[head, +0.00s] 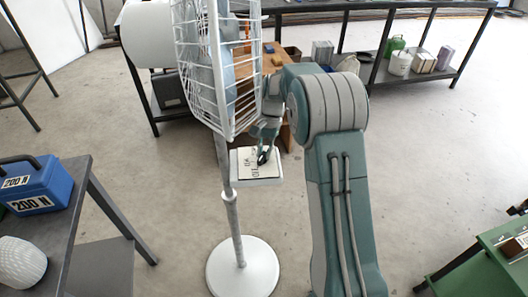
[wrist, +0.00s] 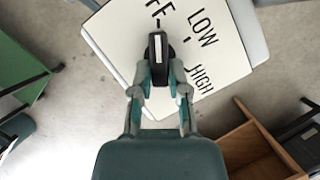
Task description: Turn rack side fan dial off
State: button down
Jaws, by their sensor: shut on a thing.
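A white pedestal fan (head: 242,262) stands on the floor in the head view. A white control panel (head: 246,171) sits on its pole below the cage. The panel fills the top of the wrist view (wrist: 122,48), with black labels LOW, HIGH and a partly cut-off one ending in FF. A black dial (wrist: 158,48) with a pale stripe sits on the panel, its knob end upright in the wrist view. My gripper (wrist: 159,72) is shut on the dial, fingers on both sides. In the head view my gripper (head: 266,146) reaches the panel from above, partly hiding the dial.
The fan's wire cage (head: 217,70) is close to the left of my arm. A dark table (head: 75,205) with a blue case (head: 38,185) stands at left. A green bench (head: 490,262) is at lower right. A rack (head: 375,75) stands behind. Floor around the fan base is clear.

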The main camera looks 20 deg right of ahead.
aim_at(265, 152)
jog(key=shift+w, duration=0.15)
jog(key=c, duration=0.6)
grip_release()
jog(key=shift+d, duration=0.1)
jog(key=shift+r, duration=0.1)
jog(key=v, duration=0.5)
jog(key=shift+w+d, duration=0.2)
jog(key=shift+w, duration=0.15)
jog(key=shift+w+d+f, duration=0.1)
jog(key=shift+w+d, duration=1.1)
jog(key=shift+w, duration=0.25)
jog(key=shift+w+d+f, duration=0.1)
jog(key=shift+w+d, duration=1.15)
jog(key=shift+w, duration=0.15)
jog(key=shift+w+d, duration=1.2)
jog(key=shift+w, duration=0.25)
